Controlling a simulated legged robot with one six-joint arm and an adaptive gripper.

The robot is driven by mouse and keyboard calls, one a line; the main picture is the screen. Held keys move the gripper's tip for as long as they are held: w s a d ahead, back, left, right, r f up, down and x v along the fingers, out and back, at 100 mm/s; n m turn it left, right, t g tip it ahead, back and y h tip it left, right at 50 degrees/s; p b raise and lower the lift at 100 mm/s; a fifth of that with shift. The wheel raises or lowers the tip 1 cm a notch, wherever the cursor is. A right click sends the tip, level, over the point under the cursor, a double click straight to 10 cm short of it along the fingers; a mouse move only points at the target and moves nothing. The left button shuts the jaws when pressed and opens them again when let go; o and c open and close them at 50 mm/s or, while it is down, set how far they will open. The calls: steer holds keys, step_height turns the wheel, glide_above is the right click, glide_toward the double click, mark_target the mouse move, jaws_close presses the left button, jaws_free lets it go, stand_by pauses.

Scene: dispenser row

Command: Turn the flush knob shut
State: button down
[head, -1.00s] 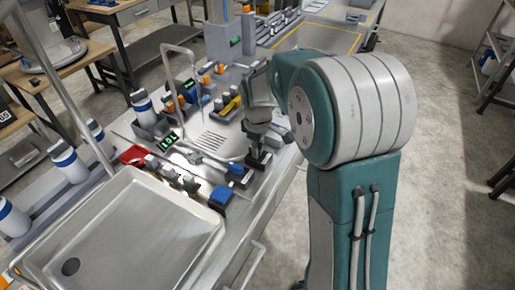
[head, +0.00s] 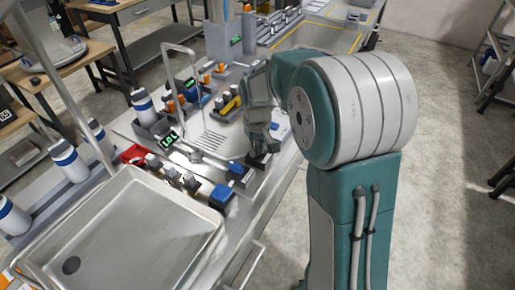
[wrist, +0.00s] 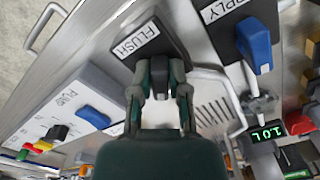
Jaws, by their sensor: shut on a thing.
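The FLUSH plate (wrist: 150,42) is a dark panel with a white label in the wrist view, at top centre. The flush knob (wrist: 159,66) is dark and mostly hidden between my fingers. My gripper (wrist: 160,88) is shut on this knob, one finger on each side. In the head view my gripper (head: 262,147) is down at the counter's front edge and hides the knob. The knob's exact angle cannot be made out.
The SUPPLY plate with its blue handle (wrist: 255,42) is close to the right in the wrist view. A PUMP panel (wrist: 78,100) is at the left. A green display (wrist: 268,132) reads 1.0 L. A steel sink (head: 130,245) is at front left in the head view.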

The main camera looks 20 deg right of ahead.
steer(key=m, duration=0.5)
steer(key=shift+w+a+r+m, duration=0.1)
steer(key=shift+w+a+m, duration=0.05)
steer(key=shift+a+m, duration=0.15)
steer(key=m, duration=0.5)
steer(key=shift+w+a+m, duration=0.1)
steer(key=shift+m, duration=0.3)
steer(key=c, duration=0.6)
jaws_free()
step_height(320, 180, up, 12)
steer(key=shift+f, duration=0.1)
